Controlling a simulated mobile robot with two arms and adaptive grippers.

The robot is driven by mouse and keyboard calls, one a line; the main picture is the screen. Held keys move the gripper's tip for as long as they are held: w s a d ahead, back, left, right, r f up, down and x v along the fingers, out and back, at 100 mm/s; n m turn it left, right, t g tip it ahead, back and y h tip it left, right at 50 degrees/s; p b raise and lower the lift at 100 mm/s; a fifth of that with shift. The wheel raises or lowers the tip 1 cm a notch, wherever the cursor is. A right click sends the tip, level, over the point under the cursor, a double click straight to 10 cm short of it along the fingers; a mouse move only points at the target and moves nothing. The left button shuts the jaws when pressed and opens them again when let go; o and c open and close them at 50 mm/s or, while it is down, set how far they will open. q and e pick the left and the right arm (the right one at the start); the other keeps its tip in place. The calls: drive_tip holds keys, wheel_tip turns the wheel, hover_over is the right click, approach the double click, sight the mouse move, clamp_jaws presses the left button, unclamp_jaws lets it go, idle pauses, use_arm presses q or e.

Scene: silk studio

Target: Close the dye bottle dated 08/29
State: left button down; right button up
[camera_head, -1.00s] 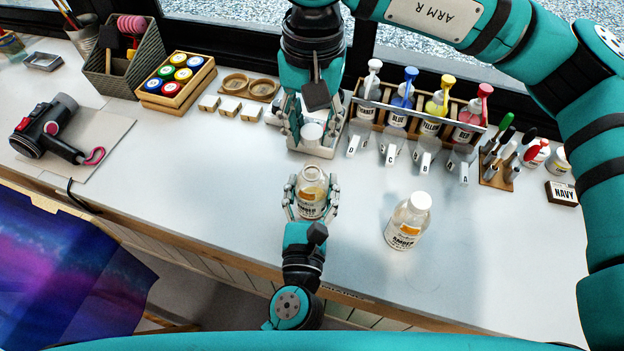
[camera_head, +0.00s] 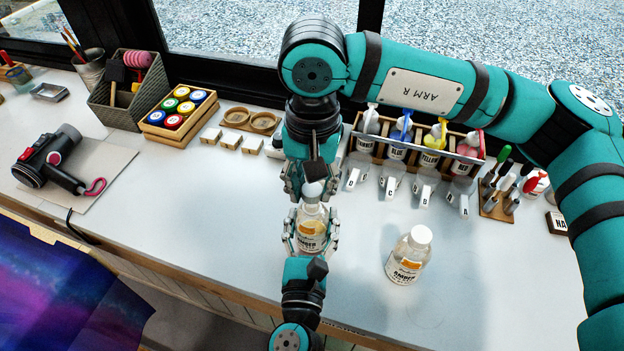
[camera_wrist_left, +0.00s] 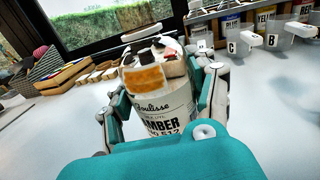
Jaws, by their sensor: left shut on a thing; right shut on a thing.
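A clear dye bottle with an orange patch and an AMBER label (camera_head: 311,238) stands upright between the fingers of my left gripper (camera_head: 311,236), which is shut on it. It also fills the middle of the left wrist view (camera_wrist_left: 160,100). My right gripper (camera_head: 311,184) is above it, shut on a white cap (camera_head: 312,192), which is at the bottle's mouth; I cannot tell whether it is seated. A second amber bottle (camera_head: 408,257) with a white cap stands to the right. I cannot read a date on either bottle.
A crate of paint jars (camera_head: 178,112), white blocks and a hair dryer (camera_head: 50,160) are to the left. A tool stand (camera_head: 499,196) is to the right.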

sight(312, 223)
drive_tip(key=shift+f, duration=0.7)
drive_tip(key=shift+f, duration=0.55)
